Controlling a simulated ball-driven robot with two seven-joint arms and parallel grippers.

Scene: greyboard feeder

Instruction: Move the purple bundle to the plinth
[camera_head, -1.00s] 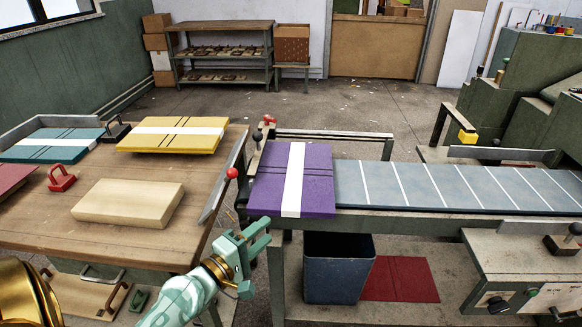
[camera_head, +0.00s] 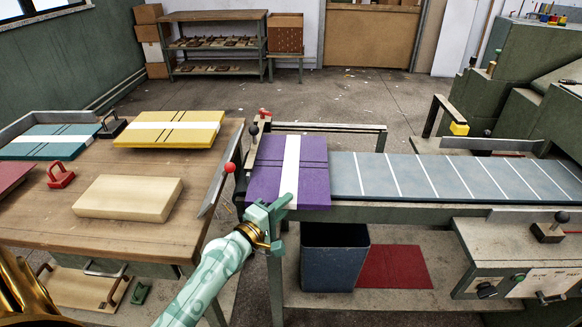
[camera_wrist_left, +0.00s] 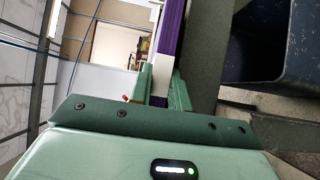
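The purple bundle (camera_head: 262,180), a flat stack with a white band, lies at the left end of the grey striped feeder bed. My left gripper (camera_head: 272,208) is at its front edge, by the white band. In the left wrist view my left fingers (camera_wrist_left: 160,92) stand on either side of the bundle's edge (camera_wrist_left: 165,50). Whether they press on it I cannot tell. A pale plain block (camera_head: 130,198) lies on the wooden table; I cannot tell whether it is the plinth. My right gripper is not in view.
The wooden table (camera_head: 120,233) also holds yellow (camera_head: 180,127) and teal (camera_head: 40,148) banded bundles and a red-handled tool (camera_head: 61,176). A red-knobbed lever (camera_head: 230,168) stands at its right edge. A blue bin (camera_head: 333,262) is below the feeder bed (camera_head: 400,177).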

